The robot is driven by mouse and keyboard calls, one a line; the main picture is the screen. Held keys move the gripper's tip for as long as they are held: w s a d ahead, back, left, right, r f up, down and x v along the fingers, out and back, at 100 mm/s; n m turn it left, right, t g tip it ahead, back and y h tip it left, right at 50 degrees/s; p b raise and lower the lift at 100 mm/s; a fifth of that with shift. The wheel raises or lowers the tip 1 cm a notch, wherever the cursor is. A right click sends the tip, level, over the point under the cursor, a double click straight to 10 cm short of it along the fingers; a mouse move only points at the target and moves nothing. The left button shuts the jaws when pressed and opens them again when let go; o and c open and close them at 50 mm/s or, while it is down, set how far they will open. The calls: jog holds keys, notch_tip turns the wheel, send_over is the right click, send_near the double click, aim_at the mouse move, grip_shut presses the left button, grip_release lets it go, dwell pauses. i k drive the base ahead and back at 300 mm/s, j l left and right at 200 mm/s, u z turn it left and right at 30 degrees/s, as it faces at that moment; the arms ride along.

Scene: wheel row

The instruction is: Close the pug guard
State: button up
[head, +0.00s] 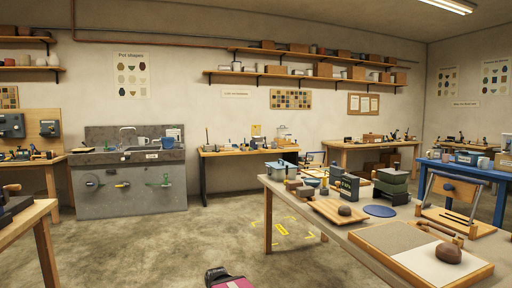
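I cannot make out for sure which thing is the pug guard. A dark green box with a pale label (346,187) stands on the near right workbench; the label is too small to read. A stacked dark green unit (391,184) stands to its right. A tilted frame with a wooden block (455,188) stands further right. A black and magenta part (229,279), which looks like the end of my arm, shows at the bottom edge, well apart from the bench. Its fingers cannot be told apart.
A grey sink unit (128,187) stands against the back wall. Another table (28,217) is at the left. The concrete floor between is clear, with yellow markings (282,229).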

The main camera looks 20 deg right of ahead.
aim_at(254, 126)
jog(key=i+z, duration=0.1)
jog(key=z, duration=0.3)
jog(key=i, duration=2.75)
jog(key=i+l, duration=0.1)
jog(key=i, duration=1.3)
jog(key=i+u, duration=0.1)
jog(key=i, duration=1.25)
jog(key=i+l, duration=0.15)
jog(key=i, duration=1.25)
